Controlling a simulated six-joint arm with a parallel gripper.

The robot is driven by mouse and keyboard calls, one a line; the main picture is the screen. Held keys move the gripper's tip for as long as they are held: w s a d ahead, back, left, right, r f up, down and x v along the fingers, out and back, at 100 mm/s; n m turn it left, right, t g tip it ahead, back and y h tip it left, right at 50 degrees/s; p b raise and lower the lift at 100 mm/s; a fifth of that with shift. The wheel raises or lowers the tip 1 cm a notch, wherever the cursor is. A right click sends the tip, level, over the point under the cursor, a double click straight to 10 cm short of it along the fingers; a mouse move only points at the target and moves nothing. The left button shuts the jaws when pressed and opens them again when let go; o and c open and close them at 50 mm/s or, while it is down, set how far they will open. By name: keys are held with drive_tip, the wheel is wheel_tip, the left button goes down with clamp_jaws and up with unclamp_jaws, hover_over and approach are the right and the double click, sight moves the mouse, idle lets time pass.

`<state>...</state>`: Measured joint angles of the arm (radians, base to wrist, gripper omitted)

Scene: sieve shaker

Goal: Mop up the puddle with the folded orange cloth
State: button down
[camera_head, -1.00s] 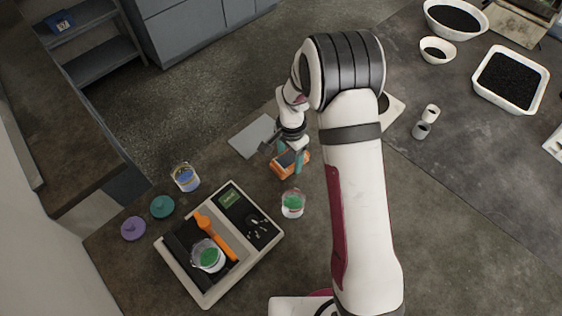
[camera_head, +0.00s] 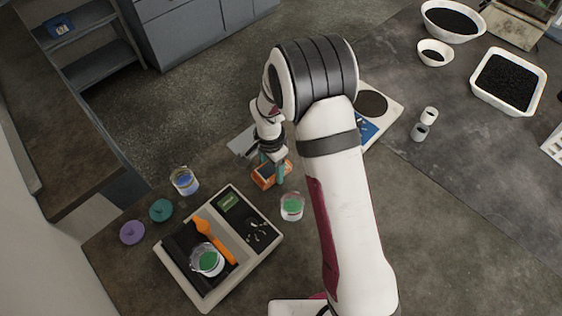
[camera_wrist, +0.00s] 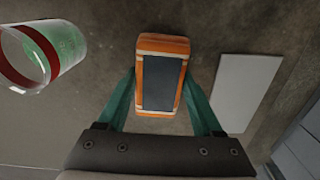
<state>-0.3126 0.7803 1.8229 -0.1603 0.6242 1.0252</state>
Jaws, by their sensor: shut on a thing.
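The folded orange cloth (camera_head: 264,177) shows as a small orange block with a dark top panel, and in the wrist view (camera_wrist: 160,84) it fills the space between the teal fingers. My gripper (camera_head: 271,168) is shut on it, one finger on each long side, also seen in the wrist view (camera_wrist: 160,78). The cloth is at or just above the tabletop; I cannot tell if it touches. I cannot make out a puddle in either view.
A clear cup with green contents (camera_head: 292,207) stands close to the cloth. A blue-filled cup (camera_head: 185,181) stands left. A grey flat plate (camera_wrist: 247,92) lies beside the cloth.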

drive_tip(key=shift+s+a, duration=0.2)
drive_tip(key=shift+a, duration=0.25)
drive_tip(key=w+d, duration=0.4)
drive_tip(key=d, duration=0.1)
drive_tip(key=shift+d, duration=0.15)
drive_tip(key=shift+w+d, duration=0.55)
drive_tip(key=shift+d, duration=0.15)
wheel_tip(320, 180, up, 2)
drive_tip(key=shift+r, duration=3.05)
